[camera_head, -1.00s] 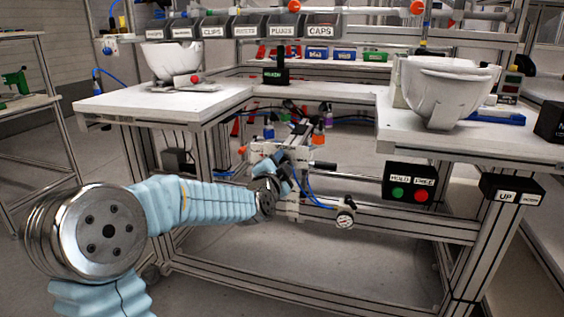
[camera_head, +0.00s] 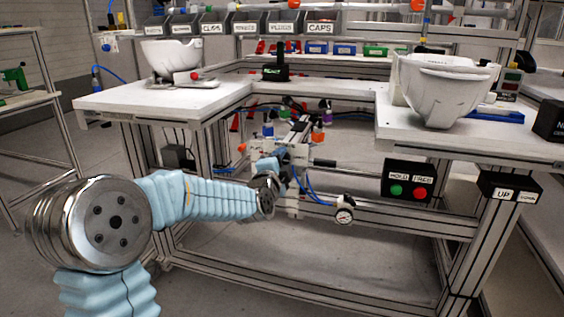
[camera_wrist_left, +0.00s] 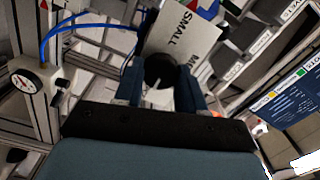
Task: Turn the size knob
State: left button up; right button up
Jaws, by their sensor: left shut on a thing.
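The size knob (camera_wrist_left: 160,72) is a dark round knob with a pale pointer line, in the left wrist view. It sits on a light plate (camera_wrist_left: 186,34) that reads "SMALL" and, partly cut off, "M". My left gripper (camera_wrist_left: 158,88) has one finger on each side of the knob and is shut on it. In the head view my left gripper (camera_head: 284,172) is at the device under the gap between the two worktops, and the knob is hidden there. My right gripper is in neither view.
A pressure gauge (camera_head: 344,216) and blue hoses hang beside the device. White helmet shells stand on the left (camera_head: 172,58) and right (camera_head: 444,88) worktops. A box with green and red buttons (camera_head: 408,182) is mounted on the frame to the right.

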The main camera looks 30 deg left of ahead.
pick_arm(q)
jog(key=o, duration=1.1)
jog(key=shift+c, duration=0.2)
jog(key=b+v, duration=0.1)
jog(key=v, duration=1.3)
jog(key=shift+w+f, duration=0.1)
